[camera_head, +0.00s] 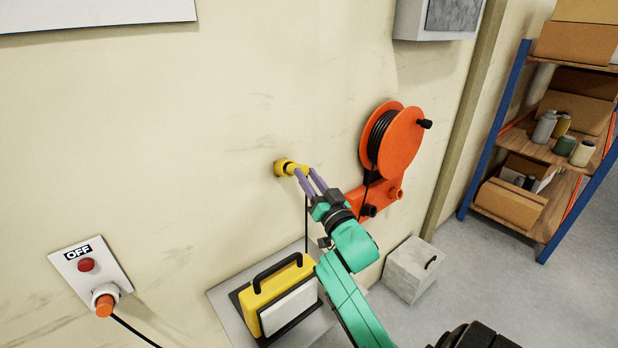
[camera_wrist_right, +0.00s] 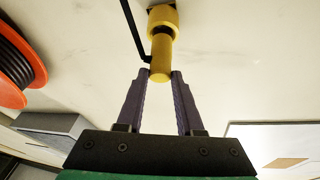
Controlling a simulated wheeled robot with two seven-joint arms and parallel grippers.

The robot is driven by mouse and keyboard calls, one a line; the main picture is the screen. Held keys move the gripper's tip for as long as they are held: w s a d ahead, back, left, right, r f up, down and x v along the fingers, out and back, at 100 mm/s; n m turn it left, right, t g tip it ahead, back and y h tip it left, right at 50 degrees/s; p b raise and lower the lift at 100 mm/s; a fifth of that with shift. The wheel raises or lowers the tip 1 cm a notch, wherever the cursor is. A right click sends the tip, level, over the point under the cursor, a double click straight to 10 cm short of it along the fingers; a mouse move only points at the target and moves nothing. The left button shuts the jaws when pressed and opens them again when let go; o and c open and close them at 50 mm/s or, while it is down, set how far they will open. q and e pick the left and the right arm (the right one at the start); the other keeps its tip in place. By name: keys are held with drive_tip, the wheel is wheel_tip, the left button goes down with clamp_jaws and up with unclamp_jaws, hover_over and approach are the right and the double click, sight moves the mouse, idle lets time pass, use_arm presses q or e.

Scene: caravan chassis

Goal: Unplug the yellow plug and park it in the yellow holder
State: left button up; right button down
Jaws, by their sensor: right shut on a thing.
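The yellow plug (camera_head: 299,169) is between the fingertips of my right gripper (camera_head: 306,178), which is shut on it. The plug's other end is at a round yellow fitting on the wall (camera_head: 281,168), which looks like the yellow holder. In the right wrist view the plug (camera_wrist_right: 161,62) lines up with the wider yellow collar (camera_wrist_right: 163,19), with a dark band between them. I cannot tell how deep the plug sits. A black cable (camera_wrist_right: 131,32) runs from the plug's side. My left gripper is not in view.
An orange cable reel (camera_head: 399,143) with an orange bracket is right of my gripper. An orange plug (camera_head: 104,306) is in the wall panel marked OFF (camera_head: 113,266). A yellow case (camera_head: 254,308) and a grey box (camera_head: 407,277) stand below. Shelving (camera_head: 545,150) is at right.

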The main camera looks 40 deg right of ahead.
drive_tip(key=shift+w+f+b, duration=0.3)
drive_tip(key=shift+w+f, duration=0.05)
drive_tip(key=shift+w, duration=0.55)
drive_tip(key=shift+w+f+b, duration=0.3)
drive_tip(key=shift+w, duration=0.6)
drive_tip(key=shift+c, duration=2.3)
unclamp_jaws()
drive_tip(key=b+v, duration=0.4)
drive_tip(key=v, duration=1)
drive_tip(key=shift+s+a+b, duration=0.15)
drive_tip(key=shift+s+b, duration=0.15)
drive_tip(key=shift+b, duration=0.1)
drive_tip(key=shift+f, duration=0.1)
